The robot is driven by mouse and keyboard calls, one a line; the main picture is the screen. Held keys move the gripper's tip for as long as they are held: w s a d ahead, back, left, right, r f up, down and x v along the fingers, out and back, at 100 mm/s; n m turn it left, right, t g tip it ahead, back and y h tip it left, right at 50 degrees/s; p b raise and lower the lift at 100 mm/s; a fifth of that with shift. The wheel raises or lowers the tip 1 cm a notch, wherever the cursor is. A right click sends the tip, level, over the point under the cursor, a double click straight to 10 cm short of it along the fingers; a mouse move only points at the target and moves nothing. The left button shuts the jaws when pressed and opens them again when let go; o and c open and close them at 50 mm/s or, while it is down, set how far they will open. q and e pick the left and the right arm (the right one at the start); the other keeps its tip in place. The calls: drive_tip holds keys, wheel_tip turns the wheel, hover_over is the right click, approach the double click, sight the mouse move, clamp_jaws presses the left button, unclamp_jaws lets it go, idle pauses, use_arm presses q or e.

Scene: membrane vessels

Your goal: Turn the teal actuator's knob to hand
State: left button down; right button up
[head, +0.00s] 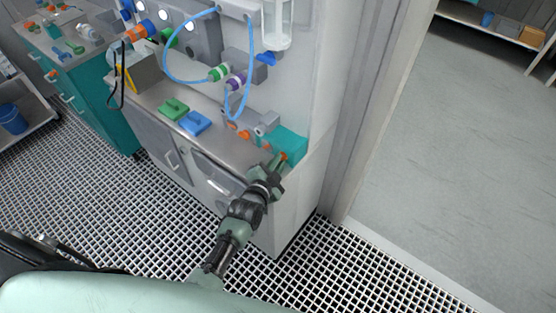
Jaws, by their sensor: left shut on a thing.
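The teal actuator (291,142) is a box at the right end of the grey bench, close to the wall panel. Its orange knob (283,155) shows on its front face. My left gripper (277,164) reaches up from below and is shut on the knob; its fingers hide part of the knob. The knob's pointer or marking is too small to read. My right gripper is not in view.
A green block (173,108) and a blue block (195,123) lie on the bench left of the actuator. Blue hoses (166,62) hang above. A doorway post (372,110) stands right, with open floor (455,160) beyond.

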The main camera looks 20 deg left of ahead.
use_arm(q)
drive_tip(key=shift+w+a+r+n+g+h+p, duration=0.2)
drive_tip(key=shift+r+n+g+h+p, duration=0.15)
drive_tip(key=shift+n+p, duration=0.2)
drive_tip(key=shift+n+h, duration=0.35)
drive_tip(key=shift+n, duration=0.2)
drive_tip(key=shift+w+n+g+h, duration=0.1)
drive_tip(key=shift+n+g+h, duration=0.5)
drive_tip(key=shift+n, duration=0.5)
drive_tip(key=c, duration=1.5)
unclamp_jaws()
drive_tip(key=shift+r, duration=0.1)
drive_tip(key=shift+a, duration=0.1)
drive_tip(key=shift+s, duration=0.3)
drive_tip(key=v, duration=0.7)
drive_tip(key=shift+s+a, duration=0.15)
drive_tip(key=shift+a, duration=0.2)
